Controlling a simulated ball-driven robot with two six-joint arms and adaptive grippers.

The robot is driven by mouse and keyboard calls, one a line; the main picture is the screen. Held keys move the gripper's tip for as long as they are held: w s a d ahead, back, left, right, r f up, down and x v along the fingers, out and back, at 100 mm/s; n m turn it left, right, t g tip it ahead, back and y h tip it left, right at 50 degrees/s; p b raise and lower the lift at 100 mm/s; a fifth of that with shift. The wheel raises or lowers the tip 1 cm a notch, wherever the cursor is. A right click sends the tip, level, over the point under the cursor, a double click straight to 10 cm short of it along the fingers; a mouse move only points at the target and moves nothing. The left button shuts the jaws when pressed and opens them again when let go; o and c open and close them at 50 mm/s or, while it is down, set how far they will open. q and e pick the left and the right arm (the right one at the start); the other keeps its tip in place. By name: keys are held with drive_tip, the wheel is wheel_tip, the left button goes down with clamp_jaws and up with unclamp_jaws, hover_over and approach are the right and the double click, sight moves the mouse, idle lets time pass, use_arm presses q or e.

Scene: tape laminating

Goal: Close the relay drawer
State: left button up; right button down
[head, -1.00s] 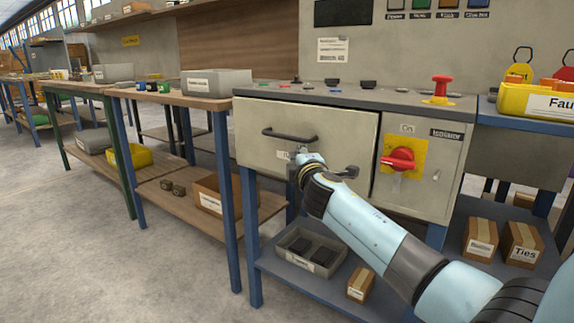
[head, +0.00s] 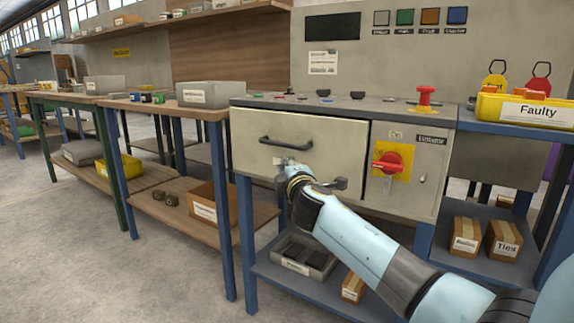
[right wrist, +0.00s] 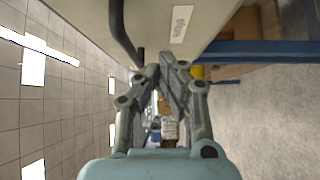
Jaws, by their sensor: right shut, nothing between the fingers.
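The relay drawer (head: 334,148) is the wide beige front on the left of the bench cabinet, with a dark bar handle (head: 285,143). Its front looks about flush with the cabinet; a thin dark line runs along its right edge, and I cannot tell whether a small gap remains. My right gripper (head: 284,163) is shut and empty, at the drawer front just below the handle. In the right wrist view its fingertips (right wrist: 166,62) are together close to the drawer front (right wrist: 220,14), beside the handle (right wrist: 124,38); contact is unclear. My left gripper is out of view.
A red rotary switch (head: 388,163) is on the isolator panel right of the drawer. A red button (head: 425,97) stands on the benchtop. A grey tray (head: 300,258) and small cartons (head: 466,235) lie on the lower shelf. The floor at left is open.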

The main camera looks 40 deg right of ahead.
drive_tip(key=p+v, duration=0.1)
drive_tip(key=v, duration=0.8)
drive_tip(key=s+a+f+m+g+y+p, duration=0.1)
drive_tip(key=s+f+m+g+y+p, duration=0.2)
drive_tip(key=s+f, duration=1)
drive_tip(key=s+f+m+g+p, duration=0.1)
drive_tip(key=s+f+g+p, duration=0.4)
drive_tip(key=s+f, duration=0.85)
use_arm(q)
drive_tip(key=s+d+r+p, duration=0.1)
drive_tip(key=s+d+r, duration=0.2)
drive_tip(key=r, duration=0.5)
use_arm(e)
drive_tip(key=s+a+f+m+g+y, duration=0.1)
drive_tip(key=s+f, duration=0.4)
drive_tip(key=s, duration=0.5)
drive_tip(key=s+a+f+m+g+y, duration=0.1)
drive_tip(key=s+f+m+g, duration=0.3)
drive_tip(key=s, duration=0.7)
drive_tip(key=s+a+f+m+g, duration=0.3)
drive_tip(key=s+f, duration=0.4)
drive_tip(key=s, duration=0.3)
drive_tip(key=shift+s+f+m+y, duration=0.35)
drive_tip(key=shift+f+m+y, duration=0.05)
drive_tip(key=shift+m, duration=0.2)
drive_tip(key=shift+s+a, duration=0.1)
drive_tip(key=shift+a, duration=0.05)
